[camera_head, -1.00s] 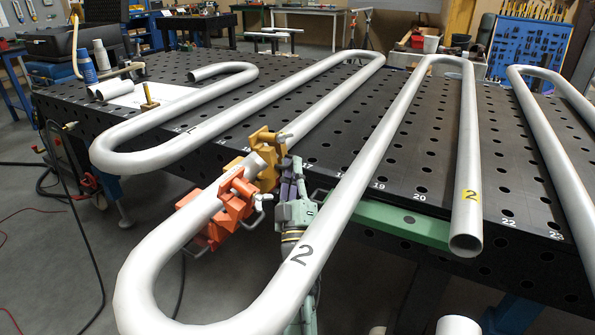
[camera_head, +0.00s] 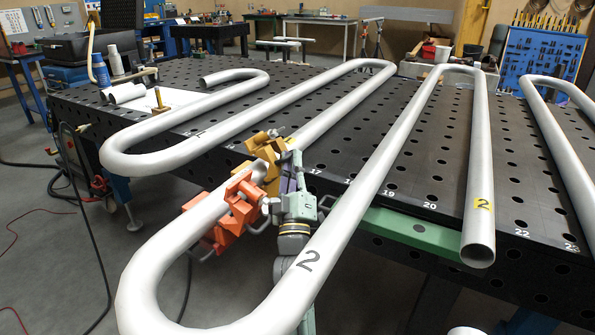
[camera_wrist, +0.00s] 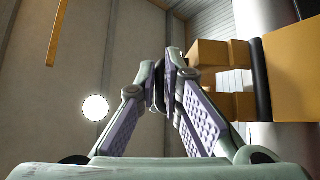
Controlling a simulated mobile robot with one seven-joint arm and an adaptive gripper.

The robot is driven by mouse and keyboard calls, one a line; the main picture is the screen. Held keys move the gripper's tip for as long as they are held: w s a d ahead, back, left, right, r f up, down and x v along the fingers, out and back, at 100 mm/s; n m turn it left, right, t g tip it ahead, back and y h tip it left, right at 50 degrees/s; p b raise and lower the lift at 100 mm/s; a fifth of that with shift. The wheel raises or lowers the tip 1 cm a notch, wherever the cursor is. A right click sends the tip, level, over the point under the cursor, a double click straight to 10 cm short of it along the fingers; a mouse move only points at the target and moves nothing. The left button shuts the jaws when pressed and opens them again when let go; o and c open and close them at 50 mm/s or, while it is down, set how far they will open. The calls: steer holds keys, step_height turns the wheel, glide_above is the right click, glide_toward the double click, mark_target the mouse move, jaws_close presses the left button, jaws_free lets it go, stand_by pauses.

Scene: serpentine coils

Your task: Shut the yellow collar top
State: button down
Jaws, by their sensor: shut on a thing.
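The yellow collar (camera_head: 266,148) sits around the pipe joint at the table's front edge; its blocks stick up above the pipe, and I cannot tell how far its top is open. In the wrist view its yellow blocks (camera_wrist: 290,75) fill the right side, close to my fingers. My gripper (camera_head: 292,165) is just right of the collar, pointing up. In the wrist view my gripper's fingertips (camera_wrist: 168,75) come together on a small dark part (camera_wrist: 159,88) beside the yellow blocks. The fingers hide most of that part.
An orange collar (camera_head: 232,212) is on the pipe bend just in front of the yellow one. A long pipe marked 2 (camera_head: 345,205) runs close to the right of my gripper. The black perforated table (camera_head: 420,185) lies behind.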

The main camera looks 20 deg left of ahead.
steer(key=shift+r, duration=0.8)
steer(key=shift+d, duration=0.1)
steer(key=c, duration=2)
jaws_free()
steer(key=shift+d+r, duration=0.1)
steer(key=shift+r, duration=0.05)
